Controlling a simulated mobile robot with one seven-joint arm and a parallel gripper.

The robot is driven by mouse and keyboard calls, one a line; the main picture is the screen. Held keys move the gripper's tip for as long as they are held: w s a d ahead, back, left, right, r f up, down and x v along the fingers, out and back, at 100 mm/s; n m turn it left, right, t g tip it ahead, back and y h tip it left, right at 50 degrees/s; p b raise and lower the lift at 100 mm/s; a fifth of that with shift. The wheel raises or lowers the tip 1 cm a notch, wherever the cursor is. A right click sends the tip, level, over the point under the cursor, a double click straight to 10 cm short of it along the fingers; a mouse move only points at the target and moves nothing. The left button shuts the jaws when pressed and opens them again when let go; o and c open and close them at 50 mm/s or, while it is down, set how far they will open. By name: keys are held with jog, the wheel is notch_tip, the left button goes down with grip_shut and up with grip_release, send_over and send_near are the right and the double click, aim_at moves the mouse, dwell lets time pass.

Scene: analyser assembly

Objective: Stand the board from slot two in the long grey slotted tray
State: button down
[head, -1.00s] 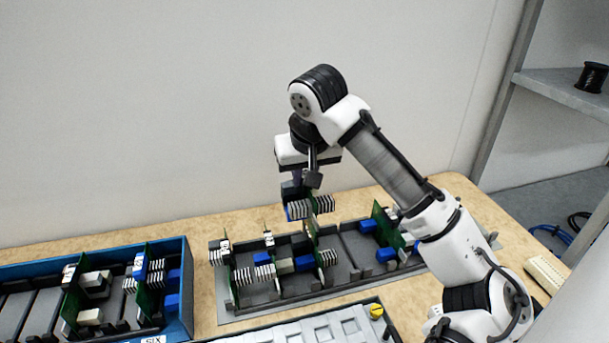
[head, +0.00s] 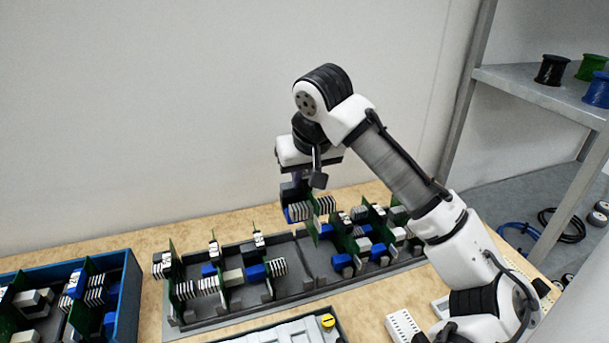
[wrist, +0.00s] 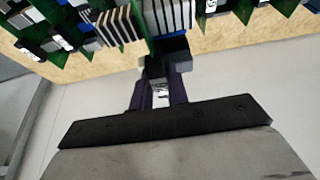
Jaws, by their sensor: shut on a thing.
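My gripper (head: 297,192) is shut on a green board that carries white finned blocks and a blue block (head: 305,210). It holds the board above the long grey slotted tray (head: 300,243), right of its middle. In the wrist view, the fingers (wrist: 162,82) grip the finned board (wrist: 168,18) at its edge. The tray holds several upright green boards at its left part and more at its right part. The held board overlaps those right-hand boards in the head view, so I cannot tell its height over the slots or whether it touches them.
A blue rack (head: 131,290) with upright boards stands at the left. A pale tray with a yellow knob (head: 327,321) lies in front. A white slotted block (head: 402,324) lies at the front right. Shelves with spools (head: 551,69) stand at the right. A bare floor stretch shows in the tray's middle.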

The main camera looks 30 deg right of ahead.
jog(key=shift+f+b, duration=2.6)
jog(key=shift+f, duration=2)
jog(key=shift+f+b, duration=0.45)
jog(key=shift+f, duration=0.45)
jog(key=shift+f, duration=0.4)
